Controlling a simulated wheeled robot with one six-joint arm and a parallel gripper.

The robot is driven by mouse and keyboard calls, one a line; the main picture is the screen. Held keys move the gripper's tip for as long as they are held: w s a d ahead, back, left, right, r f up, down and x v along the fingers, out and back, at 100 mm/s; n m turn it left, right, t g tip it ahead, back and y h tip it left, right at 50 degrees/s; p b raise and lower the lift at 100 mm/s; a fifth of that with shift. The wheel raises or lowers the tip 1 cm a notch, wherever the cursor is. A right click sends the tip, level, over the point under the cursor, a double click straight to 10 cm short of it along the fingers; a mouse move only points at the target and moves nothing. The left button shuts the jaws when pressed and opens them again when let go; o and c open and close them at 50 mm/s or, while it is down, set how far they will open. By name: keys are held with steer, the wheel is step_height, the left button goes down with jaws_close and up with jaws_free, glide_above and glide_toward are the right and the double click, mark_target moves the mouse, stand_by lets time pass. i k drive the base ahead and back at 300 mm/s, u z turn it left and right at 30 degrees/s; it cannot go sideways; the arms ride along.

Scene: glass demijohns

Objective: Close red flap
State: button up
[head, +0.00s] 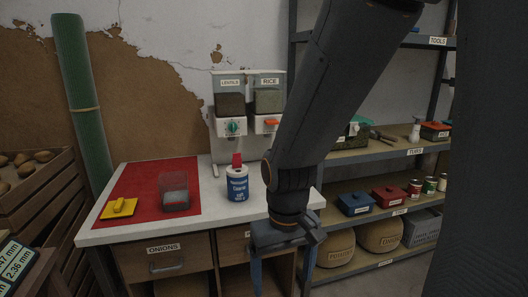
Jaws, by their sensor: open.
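A red flap (237,160) stands up from the white top of a blue-and-white can (237,184), so it looks raised. The can stands upright on the white worktop (220,219), right of a red mat. My gripper (282,272) points down at the worktop's front right, to the right of the can and nearer to me. Its two blue-grey fingers are apart, with nothing visible between them. The gripper does not touch the can. My arm hides part of the worktop's right side.
Lentil and rice dispensers (268,100) stand behind the can; the rice one has an orange-red lever (271,122). Shelves (375,155) with boxes and cans stand right.

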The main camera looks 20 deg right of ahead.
mark_target(236, 160)
steer(key=z, duration=0.85)
steer(key=k, duration=1.1)
steer(key=z, duration=1.1)
steer(key=i, duration=1)
steer(key=u, duration=1.4)
steer(key=i, duration=0.9)
steer(key=u, duration=1)
